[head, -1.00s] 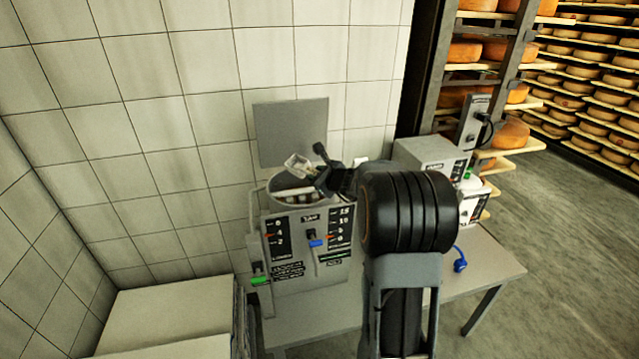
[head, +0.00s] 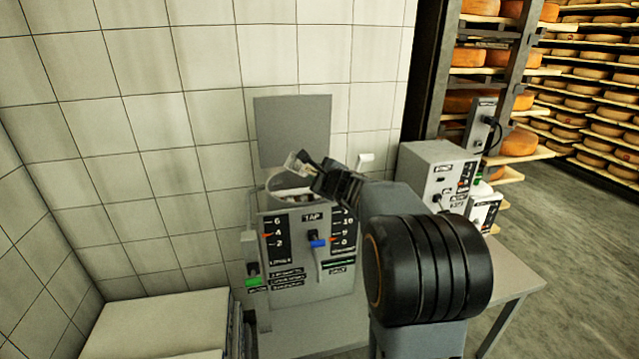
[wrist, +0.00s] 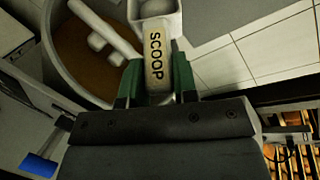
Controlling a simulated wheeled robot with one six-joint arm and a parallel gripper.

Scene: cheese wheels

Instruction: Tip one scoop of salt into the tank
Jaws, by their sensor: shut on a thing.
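My gripper (head: 328,178) is shut on the scoop's pale handle, labelled SCOOP. In the wrist view its green-padded fingers (wrist: 158,80) sit on both sides of that scoop handle (wrist: 156,58). The scoop's pale bowl (head: 296,162) is above the open tank near its rim; whether it holds salt cannot be told. The grey tank (head: 284,238) has scales and a blue-handled tap on its front. In the wrist view, brown liquid (wrist: 72,62) and a white bar show inside the tank, left of the scoop. My gripper hides part of the rim.
A grey panel (head: 293,130) stands behind the tank against the tiled wall. A grey control box (head: 432,170) is to the right on the table (head: 510,268). A white-topped block (head: 160,322) is at lower left. Cheese shelves (head: 590,100) fill the right background.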

